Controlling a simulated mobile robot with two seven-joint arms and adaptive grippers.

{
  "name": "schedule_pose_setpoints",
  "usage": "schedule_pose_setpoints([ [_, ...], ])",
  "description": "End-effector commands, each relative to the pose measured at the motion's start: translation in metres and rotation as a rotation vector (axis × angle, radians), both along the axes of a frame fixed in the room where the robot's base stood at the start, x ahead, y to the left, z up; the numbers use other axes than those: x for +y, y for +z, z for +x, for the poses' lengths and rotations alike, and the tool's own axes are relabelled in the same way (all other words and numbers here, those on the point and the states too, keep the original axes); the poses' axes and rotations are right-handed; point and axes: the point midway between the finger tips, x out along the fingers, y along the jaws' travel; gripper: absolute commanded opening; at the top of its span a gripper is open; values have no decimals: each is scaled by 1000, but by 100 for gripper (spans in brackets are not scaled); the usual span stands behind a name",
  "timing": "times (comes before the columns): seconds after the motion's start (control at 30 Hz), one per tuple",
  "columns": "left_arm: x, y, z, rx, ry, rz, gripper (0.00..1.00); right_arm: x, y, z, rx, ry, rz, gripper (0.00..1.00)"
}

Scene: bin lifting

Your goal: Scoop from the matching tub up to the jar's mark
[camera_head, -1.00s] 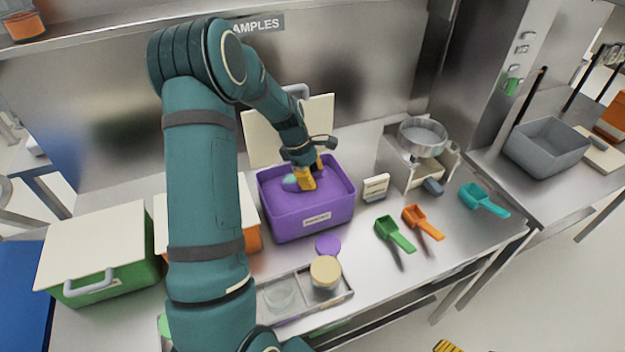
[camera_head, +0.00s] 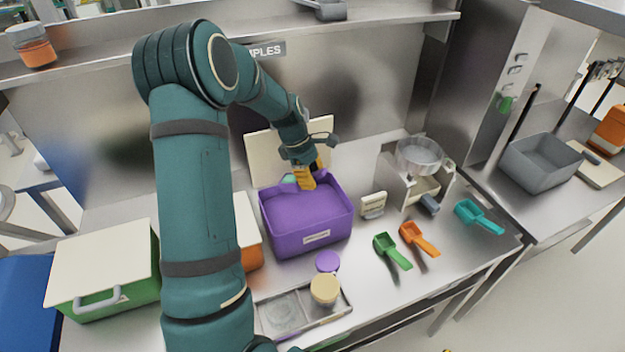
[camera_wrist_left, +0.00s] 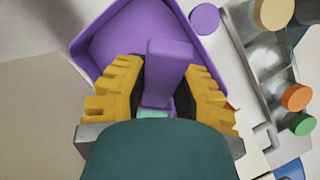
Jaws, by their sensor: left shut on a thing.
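The purple tub (camera_head: 308,238) stands open on the bench with a label on its front. My left gripper (camera_head: 307,180) is at the tub's back rim, its yellow fingers pointing down. In the left wrist view its fingers (camera_wrist_left: 160,95) are shut on the purple handle of a scoop (camera_wrist_left: 168,65), with the tub (camera_wrist_left: 110,40) beyond. The scoop's bowl is hidden. A jar with a beige top (camera_head: 324,288) stands at the metal tray (camera_head: 290,318); I cannot make out its mark. A purple lid (camera_head: 327,261) lies between tub and jar. My right gripper is not clearly seen.
Green (camera_head: 392,250), orange (camera_head: 418,238) and teal (camera_head: 478,216) scoops lie right of the tub. A lidded green tub (camera_head: 105,270) is at left; an orange tub (camera_head: 250,256) is partly behind my arm.

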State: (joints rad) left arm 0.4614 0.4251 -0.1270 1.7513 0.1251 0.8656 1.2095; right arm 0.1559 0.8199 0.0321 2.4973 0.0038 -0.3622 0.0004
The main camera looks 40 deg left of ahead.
Motion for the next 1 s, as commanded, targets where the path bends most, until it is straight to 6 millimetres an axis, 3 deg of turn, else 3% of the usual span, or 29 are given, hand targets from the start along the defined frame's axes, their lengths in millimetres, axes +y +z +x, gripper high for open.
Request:
schedule_pose_setpoints([
  [0.07, 0, 8, 0, -1, 0, 0, 0, 0, 6, 0, 0, 0, 1, 100],
  [0.47, -7, 13, 2, 67, -6, 217, 0, 0, 33, 1, 0, 6, 2, 100],
  [1.0, -6, 13, 2, 103, 2, 334, 0, 0, 31, 1, 1, 5, 3, 100],
])
